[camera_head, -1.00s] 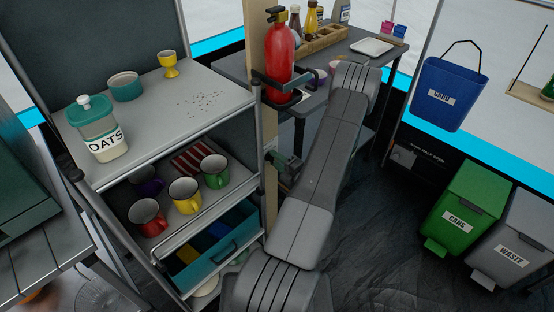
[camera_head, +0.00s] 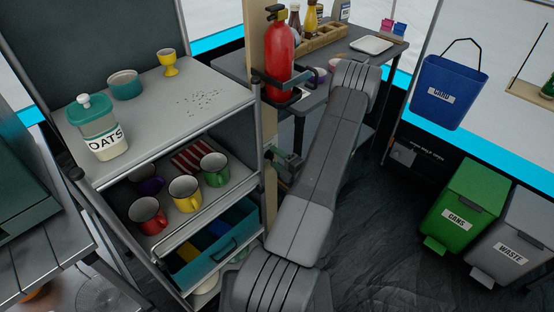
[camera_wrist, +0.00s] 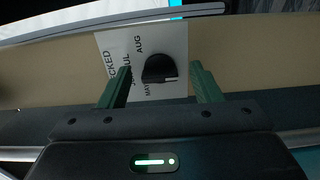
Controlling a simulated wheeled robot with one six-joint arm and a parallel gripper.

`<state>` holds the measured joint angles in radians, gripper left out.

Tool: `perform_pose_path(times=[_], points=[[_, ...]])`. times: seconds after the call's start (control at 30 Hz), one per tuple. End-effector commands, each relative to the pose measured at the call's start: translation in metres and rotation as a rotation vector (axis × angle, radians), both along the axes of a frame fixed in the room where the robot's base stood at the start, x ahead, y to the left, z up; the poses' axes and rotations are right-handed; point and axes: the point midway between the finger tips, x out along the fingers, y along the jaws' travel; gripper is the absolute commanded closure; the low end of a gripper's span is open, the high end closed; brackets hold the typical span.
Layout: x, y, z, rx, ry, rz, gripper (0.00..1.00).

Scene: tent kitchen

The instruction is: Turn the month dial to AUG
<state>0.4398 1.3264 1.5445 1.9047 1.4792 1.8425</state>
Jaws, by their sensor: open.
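The month dial (camera_wrist: 158,69) is a black round knob with a short pale mark at its lower right edge. It sits on a white card (camera_wrist: 110,42) with turned lettering. AUG reads to the upper left of the knob and MAY to the lower left; JUL is partly covered by a finger. My gripper (camera_wrist: 160,66) is open, with one green finger on each side of the knob and a visible gap to both. In the head view my gripper (camera_head: 286,163) is at the wooden post, and the dial is hidden there.
The wooden post (camera_head: 270,200) carries a red fire extinguisher (camera_head: 281,55) above my gripper. A shelf unit (camera_head: 150,95) with an oats jar (camera_head: 98,130) and mugs stands close on the left. The dark floor (camera_head: 370,240) to the right is clear up to the bins.

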Motion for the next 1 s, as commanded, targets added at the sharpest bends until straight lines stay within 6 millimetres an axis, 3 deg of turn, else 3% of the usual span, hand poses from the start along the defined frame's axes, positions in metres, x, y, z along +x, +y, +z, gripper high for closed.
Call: perform_pose_path(times=[0.27, 0.7, 1.0], points=[[-0.012, -0.013, 0.0, 0.001, 0.001, -0.003, 0.42], [-0.076, -0.077, 0.0, 0.001, -0.001, -0.005, 0.42], [-0.097, -0.097, 0.0, 0.0, 0.0, -0.001, 0.42]])
